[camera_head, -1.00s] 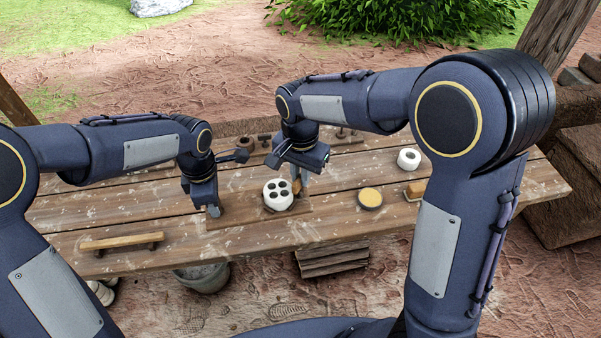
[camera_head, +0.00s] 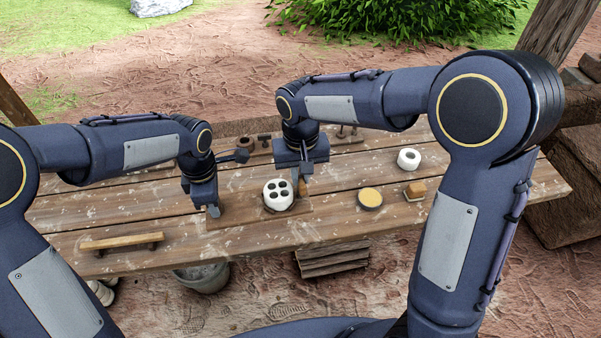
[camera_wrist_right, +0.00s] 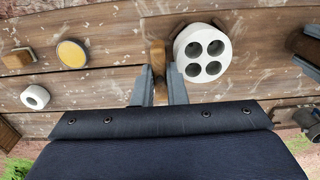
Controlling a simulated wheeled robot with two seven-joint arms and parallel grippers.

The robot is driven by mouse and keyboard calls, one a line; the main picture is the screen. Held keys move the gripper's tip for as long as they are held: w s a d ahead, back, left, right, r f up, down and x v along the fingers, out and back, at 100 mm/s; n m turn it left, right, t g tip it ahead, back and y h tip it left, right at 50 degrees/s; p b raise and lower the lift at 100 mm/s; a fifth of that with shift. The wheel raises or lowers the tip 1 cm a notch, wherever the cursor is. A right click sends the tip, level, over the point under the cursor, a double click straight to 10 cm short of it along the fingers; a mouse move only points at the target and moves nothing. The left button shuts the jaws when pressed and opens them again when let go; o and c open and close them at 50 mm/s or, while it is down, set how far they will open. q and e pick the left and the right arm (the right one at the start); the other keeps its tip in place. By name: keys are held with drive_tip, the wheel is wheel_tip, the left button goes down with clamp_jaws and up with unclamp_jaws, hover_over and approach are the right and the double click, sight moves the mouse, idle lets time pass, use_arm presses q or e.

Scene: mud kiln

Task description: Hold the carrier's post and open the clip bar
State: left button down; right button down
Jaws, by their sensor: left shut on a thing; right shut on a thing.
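The carrier's wooden board (camera_head: 240,219) lies on the table, with a white cylinder (camera_head: 278,194) with several round holes in its top standing on it. My left gripper (camera_head: 214,211) is low at the board's left end and shut; what it grips is hidden, and I cannot tell whether it is the post. My right gripper (camera_head: 301,187) is at the board's right side, beside the cylinder. In the right wrist view its fingers (camera_wrist_right: 160,85) are shut on an upright-looking brown wooden piece (camera_wrist_right: 158,58); whether this is the clip bar or a post is unclear. The cylinder also shows there (camera_wrist_right: 202,52).
To the right are a round yellow-topped dish (camera_head: 370,198), a wooden block (camera_head: 415,191) and a white ring (camera_head: 408,159). A wooden bar on feet (camera_head: 122,241) stands at front left. Small dark items stand behind the grippers. The table between dish and front edge is clear.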

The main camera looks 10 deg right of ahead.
sight(301, 176)
idle(0.3)
drive_tip(key=c, duration=1.4)
unclamp_jaws()
drive_tip(key=shift+c, duration=0.2)
wheel_tip(301, 176, up, 12)
wheel_tip(301, 176, up, 4)
drive_tip(key=shift+r, duration=0.1)
